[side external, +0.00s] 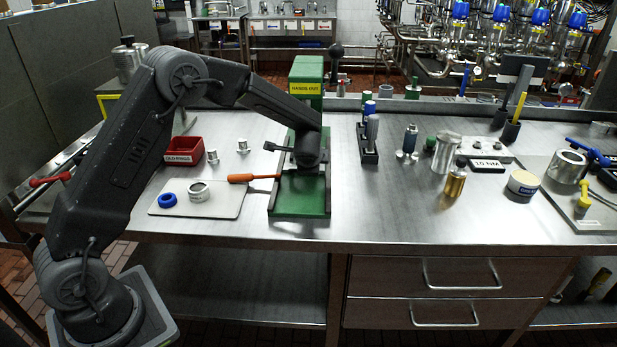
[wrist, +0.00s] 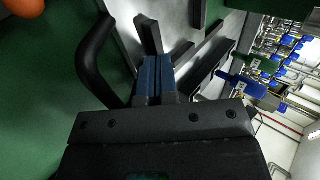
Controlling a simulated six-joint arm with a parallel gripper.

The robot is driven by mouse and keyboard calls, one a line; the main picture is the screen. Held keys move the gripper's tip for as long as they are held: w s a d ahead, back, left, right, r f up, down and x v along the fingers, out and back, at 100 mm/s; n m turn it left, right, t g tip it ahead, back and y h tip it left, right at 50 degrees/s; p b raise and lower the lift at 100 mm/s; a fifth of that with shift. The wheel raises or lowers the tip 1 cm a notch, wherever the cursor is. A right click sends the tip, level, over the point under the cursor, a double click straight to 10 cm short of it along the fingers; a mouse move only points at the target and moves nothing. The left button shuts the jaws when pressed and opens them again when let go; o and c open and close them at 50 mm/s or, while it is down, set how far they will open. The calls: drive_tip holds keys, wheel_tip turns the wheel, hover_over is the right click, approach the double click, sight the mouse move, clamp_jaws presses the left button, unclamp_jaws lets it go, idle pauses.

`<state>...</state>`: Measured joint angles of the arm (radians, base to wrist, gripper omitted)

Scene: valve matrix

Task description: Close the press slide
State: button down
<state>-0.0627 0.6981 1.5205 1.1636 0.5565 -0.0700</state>
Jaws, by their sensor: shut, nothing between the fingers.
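The green press stands at the middle of the bench, with its upright column (side external: 306,75) labelled HANDS OUT and its green base (side external: 300,205) in front. An orange-handled lever (side external: 254,177) sticks out to the left of the base. My gripper (wrist: 157,76) is shut and empty, with its blue fingertips together. In the side view my wrist stands low over the press base and covers the slide area. In the wrist view a black curved handle (wrist: 92,60) rises just left of my fingertips. I cannot tell whether they touch. The slide's position is unclear.
Left of the press lie a pale board (side external: 225,203) with a blue ring (side external: 167,200) and a metal ring, and a red bin (side external: 183,150). To the right stand a dark rack (side external: 369,156) and a brass cylinder (side external: 455,184). Bench beside the base is clear at right.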

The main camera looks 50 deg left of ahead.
drive_tip(key=w+a, duration=0.4)
drive_tip(key=shift+w+a, duration=0.2)
drive_tip(key=shift+d, duration=0.1)
drive_tip(key=s+d+r+n, duration=0.3)
drive_tip(key=s+d+r, duration=0.5)
drive_tip(key=s+r, duration=0.55)
drive_tip(key=s+d+r+n+h, duration=0.1)
drive_tip(key=s+d+n+h, duration=0.2)
drive_tip(key=s, duration=1)
drive_tip(key=s+d+r+n+g+h, duration=0.1)
drive_tip(key=s+d+r+n+h, duration=0.1)
drive_tip(key=s+d, duration=0.6)
drive_tip(key=s+n+h, duration=0.1)
drive_tip(key=s, duration=0.4)
drive_tip(key=shift+s+r+h, duration=0.15)
drive_tip(key=shift+s+h, duration=0.15)
drive_tip(key=shift+s, duration=0.05)
